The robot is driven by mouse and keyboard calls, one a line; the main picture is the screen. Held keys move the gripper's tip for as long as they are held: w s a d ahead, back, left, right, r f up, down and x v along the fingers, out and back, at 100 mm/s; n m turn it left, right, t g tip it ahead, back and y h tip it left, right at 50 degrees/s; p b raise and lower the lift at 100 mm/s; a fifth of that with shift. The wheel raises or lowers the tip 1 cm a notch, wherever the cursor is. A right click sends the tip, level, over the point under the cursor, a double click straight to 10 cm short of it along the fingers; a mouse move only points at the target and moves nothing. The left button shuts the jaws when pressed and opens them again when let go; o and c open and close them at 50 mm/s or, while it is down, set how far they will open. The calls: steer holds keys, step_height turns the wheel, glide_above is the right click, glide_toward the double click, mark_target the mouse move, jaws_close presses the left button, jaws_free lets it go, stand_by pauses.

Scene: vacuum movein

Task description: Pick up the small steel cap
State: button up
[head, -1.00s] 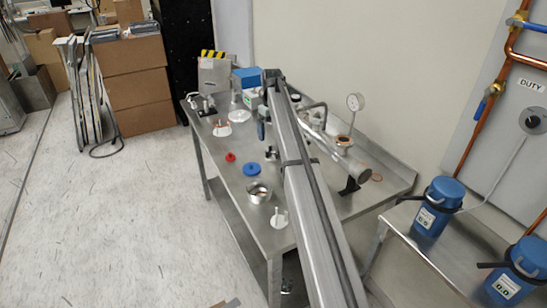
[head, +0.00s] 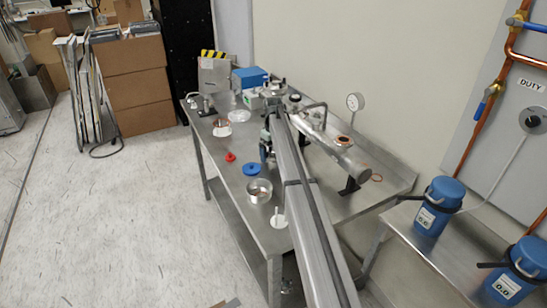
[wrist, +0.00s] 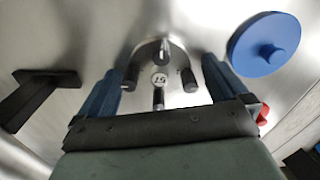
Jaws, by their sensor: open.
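My gripper (wrist: 160,82) is open, with one blue-grey finger to the left of the piece and one to the right. The piece appears in the gap between them, and no contact shows. I cannot tell the exact height of the fingertips. In the head view my gripper (head: 266,150) hangs low over the bench and hides the piece.
A blue cap (head: 251,169) and red cap (head: 230,157) lie left of my gripper, with a steel pot (head: 258,191) nearer. A long steel tube (head: 333,148) on black supports stands to the right. The bench's front left edge is close.

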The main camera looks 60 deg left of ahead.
mark_target(273, 152)
steer(key=c, duration=1.1)
steer(key=shift+o, duration=0.2)
steer(key=shift+r, duration=0.15)
steer(key=shift+r, duration=0.25)
step_height(273, 152, up, 3)
steer(key=shift+s+r, duration=0.1)
steer(key=s, duration=1.7)
steer(key=shift+s+f, duration=0.1)
steer(key=shift+f, duration=0.1)
steer(key=w+d+r+m, duration=0.2)
steer(key=w+d+r, duration=0.5)
steer(key=w, duration=0.3)
steer(key=w+d+r+m, duration=0.2)
steer(key=w+d+r, duration=0.5)
steer(key=w, duration=0.4)
steer(key=w+d+r+m, duration=0.2)
steer(key=w+d+r, duration=0.5)
steer(key=w, duration=0.4)
steer(key=shift+w+d+r, duration=0.2)
steer(key=shift+d+r, duration=0.05)
steer(key=shift+d, duration=0.65)
